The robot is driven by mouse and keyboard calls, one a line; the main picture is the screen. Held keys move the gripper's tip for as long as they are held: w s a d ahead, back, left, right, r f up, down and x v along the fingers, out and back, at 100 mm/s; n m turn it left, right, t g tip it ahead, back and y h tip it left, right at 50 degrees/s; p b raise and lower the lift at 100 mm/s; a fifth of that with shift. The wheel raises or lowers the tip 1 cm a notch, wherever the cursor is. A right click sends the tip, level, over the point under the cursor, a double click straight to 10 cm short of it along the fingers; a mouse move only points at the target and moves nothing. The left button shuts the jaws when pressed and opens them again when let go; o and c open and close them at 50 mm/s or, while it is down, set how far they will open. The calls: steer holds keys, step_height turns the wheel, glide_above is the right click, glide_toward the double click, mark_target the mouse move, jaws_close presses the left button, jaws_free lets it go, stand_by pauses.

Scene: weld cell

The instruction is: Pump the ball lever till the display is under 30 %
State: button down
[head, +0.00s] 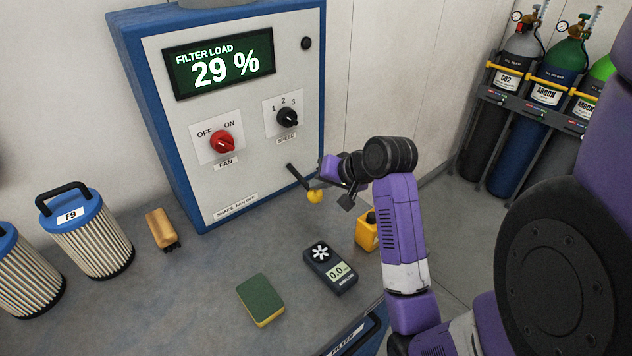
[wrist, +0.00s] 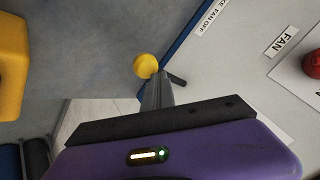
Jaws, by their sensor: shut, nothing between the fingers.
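The display (head: 223,66) on the cabinet front reads FILTER LOAD 29 %. The lever (head: 298,176) is a short black rod low on the panel, ending in a yellow ball (head: 315,196); it slants down and outward from the panel. My gripper (head: 337,189) is shut and empty, just right of the ball. In the wrist view the ball (wrist: 145,66) lies right at the tips of my shut fingers (wrist: 157,86), with part of the black rod beside them. I cannot tell whether the fingers touch the ball.
The red fan knob (head: 222,141) and black speed knob (head: 288,117) sit above the lever. On the bench are a green-yellow sponge (head: 261,300), a meter (head: 330,266), a yellow container (head: 366,232), a brush (head: 161,229) and a filter (head: 85,235). Gas cylinders (head: 545,110) stand at right.

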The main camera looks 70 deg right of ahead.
steer(key=shift+f, duration=0.6)
stand_by(0.4)
stand_by(0.5)
steer(key=shift+r+p, duration=2.7)
steer(key=shift+r, duration=0.05)
steer(key=shift+r, duration=2.5)
